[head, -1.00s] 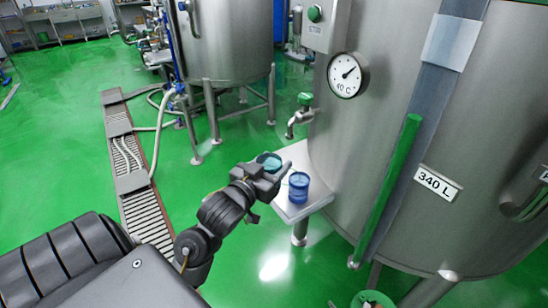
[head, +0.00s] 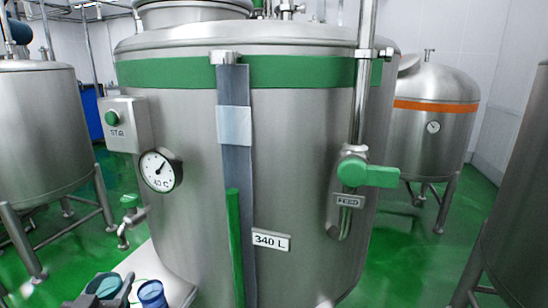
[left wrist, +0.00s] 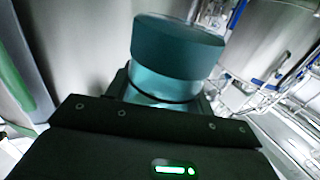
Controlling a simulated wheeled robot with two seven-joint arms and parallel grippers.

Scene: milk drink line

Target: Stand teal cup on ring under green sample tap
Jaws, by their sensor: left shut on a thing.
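My left gripper (head: 108,297) is shut on the teal cup (head: 106,286) at the bottom edge of the head view. In the left wrist view the teal cup (left wrist: 176,48) stands out beyond the gripper's dark body, held between the fingers. The sample tap (head: 130,203) with its green handle is on the tank's left side, and its spout points down. The cup is below and left of the spout, beside the metal shelf (head: 148,262). My right gripper is not in view.
A blue cup (head: 152,293) stands on the shelf just right of the held cup. The large tank (head: 300,140) rises close behind the shelf, with a round gauge (head: 158,170) and a green sight tube (head: 235,245). A green-handled valve (head: 365,172) is on the tank's right.

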